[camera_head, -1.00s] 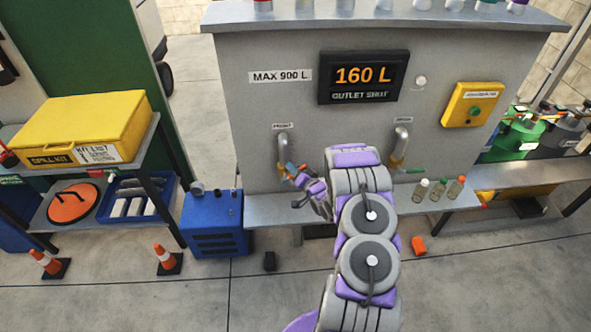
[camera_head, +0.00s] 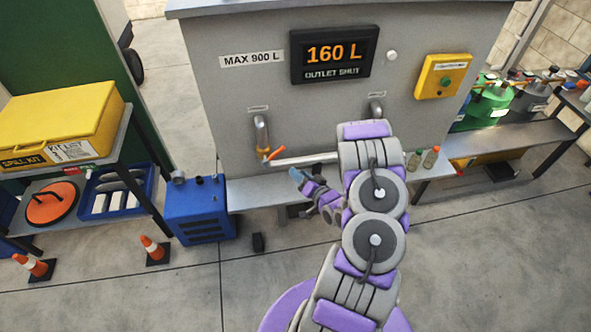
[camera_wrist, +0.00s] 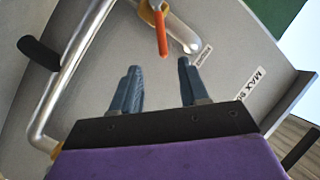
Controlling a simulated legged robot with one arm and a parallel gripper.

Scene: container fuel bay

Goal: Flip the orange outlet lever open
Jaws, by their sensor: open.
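The orange outlet lever (camera_head: 276,153) sits on the left pipe (camera_head: 261,134) at the front of the grey tank (camera_head: 222,104). In the wrist view the orange lever (camera_wrist: 160,33) hangs ahead of my gripper (camera_wrist: 158,80), between the lines of its two fingers and beyond their tips. My gripper is open, with nothing between the fingers. In the head view my gripper (camera_head: 298,178) is below and a little right of the lever, apart from it. The display (camera_head: 334,53) reads "160 L" and "OUTLET SHUT".
A horizontal metal pipe (camera_head: 306,160) runs right from the lever; it also shows in the wrist view (camera_wrist: 62,82) with a dark handle (camera_wrist: 39,54). A shelf (camera_head: 249,192) lies below. A blue unit (camera_head: 197,209) stands left. Small bottles (camera_head: 430,158) stand right.

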